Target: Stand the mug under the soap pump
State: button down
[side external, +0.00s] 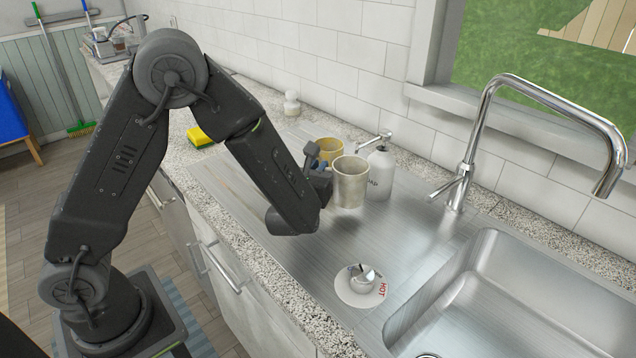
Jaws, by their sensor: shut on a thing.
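A pale cream mug (350,184) is upright at the end of my arm, in front of the soap bottle. My gripper (324,180) is at the mug's left side and shut on it; the fingers are mostly hidden by my arm. I cannot tell whether the mug's base touches the steel. The white soap pump bottle (380,178) stands on the steel drainboard just behind and right of the mug. Its pump spout (369,142) points left, above and behind the mug's rim in this view. The mug partly hides the bottle's left side.
A yellow cup (329,149) stands behind the mug to the left. A white disc marked HOT (348,296) with a small metal piece lies in front. The sink (480,290) and tall tap (470,150) are at right. A sponge (200,136) lies at the counter's left.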

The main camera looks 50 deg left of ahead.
jog(key=shift+f, duration=1.75)
jog(key=c, duration=1.2)
grip_release()
jog(key=shift+f, duration=0.15)
jog(key=shift+o, duration=0.2)
